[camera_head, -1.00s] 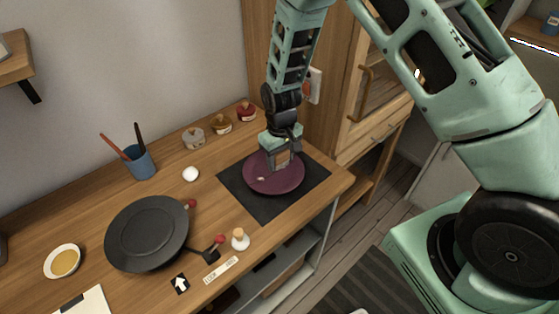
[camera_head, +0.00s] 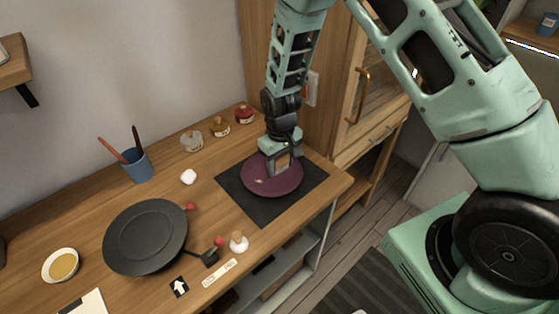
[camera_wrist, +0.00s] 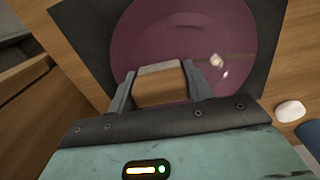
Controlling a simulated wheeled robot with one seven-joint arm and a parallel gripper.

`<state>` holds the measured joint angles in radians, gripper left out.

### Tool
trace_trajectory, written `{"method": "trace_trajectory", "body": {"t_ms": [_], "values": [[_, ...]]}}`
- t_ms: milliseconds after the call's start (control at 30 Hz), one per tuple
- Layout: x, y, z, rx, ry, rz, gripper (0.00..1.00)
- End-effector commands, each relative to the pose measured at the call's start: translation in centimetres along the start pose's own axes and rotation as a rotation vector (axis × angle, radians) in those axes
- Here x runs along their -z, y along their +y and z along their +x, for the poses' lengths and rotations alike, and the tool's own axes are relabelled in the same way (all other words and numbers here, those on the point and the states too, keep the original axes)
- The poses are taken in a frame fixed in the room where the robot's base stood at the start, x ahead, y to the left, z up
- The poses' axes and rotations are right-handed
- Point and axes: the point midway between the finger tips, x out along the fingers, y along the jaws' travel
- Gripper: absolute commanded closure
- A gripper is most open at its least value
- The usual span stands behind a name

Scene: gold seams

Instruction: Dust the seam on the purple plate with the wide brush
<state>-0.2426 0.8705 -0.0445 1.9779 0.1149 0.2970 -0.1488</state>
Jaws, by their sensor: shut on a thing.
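The purple plate (camera_head: 262,188) lies on a black mat (camera_head: 270,212) at the right end of the counter. It fills the upper middle of the wrist view (camera_wrist: 180,25). My gripper (camera_head: 281,165) is over the plate, pointing down. In the wrist view its fingers (camera_wrist: 160,88) are shut on a wooden block-like piece (camera_wrist: 158,92), which appears to be the wide brush.
A black pan (camera_head: 145,237) lies left of the mat. A blue cup (camera_head: 137,165) holds two slim tools. Several small jars (camera_head: 219,127) stand along the wall. A white lump (camera_head: 188,177) and a small white bottle (camera_head: 238,243) are near the mat. A wooden cabinet (camera_head: 345,85) stands behind.

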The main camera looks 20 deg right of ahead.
Motion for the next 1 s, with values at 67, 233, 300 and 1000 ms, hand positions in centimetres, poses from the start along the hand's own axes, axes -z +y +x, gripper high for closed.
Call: {"method": "trace_trajectory", "body": {"t_ms": [67, 233, 300, 1000], "values": [[0.2, 0.0, 0.0, 0.0, 0.002, 0.0, 0.68], [0.7, 0.0, 0.1, 0.0, 0.002, -0.001, 0.68], [0.4, 0.1, 0.0, 0.0, 0.001, -0.001, 0.68], [0.4, -1.8, 0.0, 0.0, 0.001, -0.001, 0.68]]}}
